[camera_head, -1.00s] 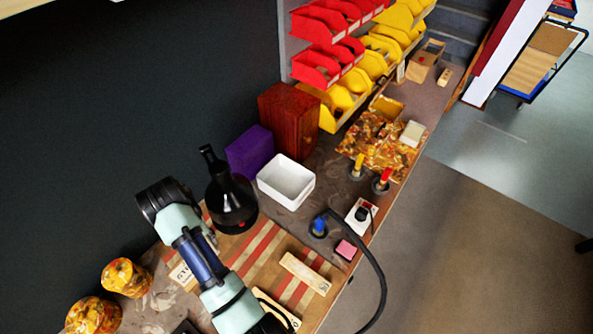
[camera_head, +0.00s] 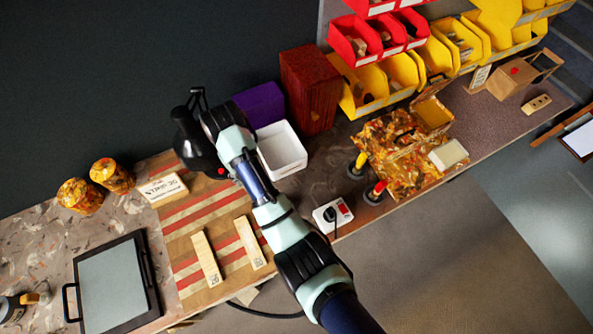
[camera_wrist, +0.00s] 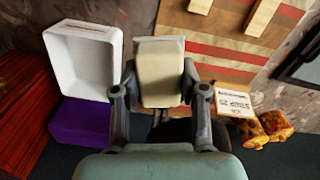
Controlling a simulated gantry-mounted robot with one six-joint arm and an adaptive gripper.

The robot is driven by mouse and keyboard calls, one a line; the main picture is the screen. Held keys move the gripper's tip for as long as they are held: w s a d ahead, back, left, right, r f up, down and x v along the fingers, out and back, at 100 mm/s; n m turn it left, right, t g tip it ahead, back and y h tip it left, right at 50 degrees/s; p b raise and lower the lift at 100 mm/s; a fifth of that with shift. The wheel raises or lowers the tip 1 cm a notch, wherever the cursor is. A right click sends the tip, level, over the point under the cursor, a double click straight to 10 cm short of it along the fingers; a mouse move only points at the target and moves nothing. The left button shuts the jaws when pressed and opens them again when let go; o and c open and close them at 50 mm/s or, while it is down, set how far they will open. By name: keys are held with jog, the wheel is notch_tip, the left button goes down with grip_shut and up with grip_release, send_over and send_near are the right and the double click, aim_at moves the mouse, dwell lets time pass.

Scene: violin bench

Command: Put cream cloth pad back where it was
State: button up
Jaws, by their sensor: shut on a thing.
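In the wrist view, my gripper (camera_wrist: 160,76) is shut on a cream pad (camera_wrist: 160,72), with one finger on each side of it. The pad has a paler strip along its far edge. A separate pale cream block (camera_head: 448,154) lies on the patterned orange cloth (camera_head: 405,175) at the right.
A white open bin (camera_head: 281,150) and purple box (camera_head: 260,104) stand close to my arm; the bin also shows in the wrist view (camera_wrist: 82,60). Two pale wooden strips (camera_head: 207,258) and a labelled block (camera_head: 163,190) lie on the striped board.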

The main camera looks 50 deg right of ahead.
jog(key=s+d+m, duration=0.2)
jog(key=s+d, duration=0.7)
jog(key=d, duration=0.5)
jog(key=m, duration=0.1)
send_over(328, 186)
jog(key=f, duration=0.1)
notch_tip(328, 186, down, 20)
jog(key=b, duration=0.8)
jog(key=shift+d+f, duration=0.1)
jog(key=shift+d, duration=0.05)
jog(key=shift+f, duration=0.2)
jog(key=o, duration=1.1)
